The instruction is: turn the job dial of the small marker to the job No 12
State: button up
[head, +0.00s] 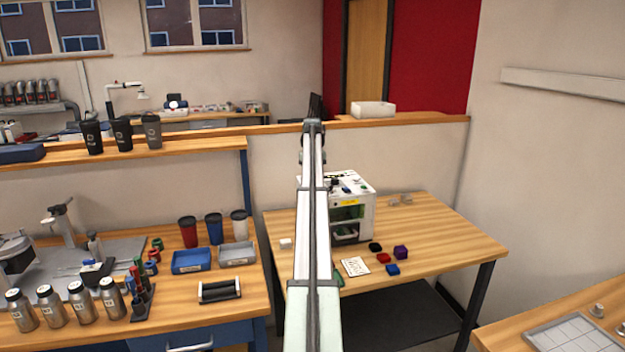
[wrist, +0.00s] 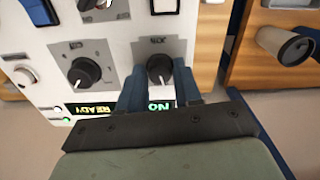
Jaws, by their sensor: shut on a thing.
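The small marker (head: 367,211) is a white box machine on the right-hand wooden table in the head view, partly hidden by my arm. In the wrist view its panel (wrist: 50,50) fills the left and middle, seen upside down. My gripper (wrist: 160,76) has its two blue fingers on either side of a black dial (wrist: 160,67), shut on it. A second black dial (wrist: 83,74) sits to the left, free.
In the head view, small coloured blocks (head: 392,269) and a white card (head: 355,266) lie in front of the marker. The table's right part is mostly clear. In the wrist view a cup-like thing (wrist: 285,45) is at the upper right, apart from my gripper.

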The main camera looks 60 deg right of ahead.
jog(key=o, duration=1)
jog(key=shift+o, duration=0.2)
notch_tip(320, 180, up, 14)
jog(key=shift+f, duration=0.15)
dwell(0.4)
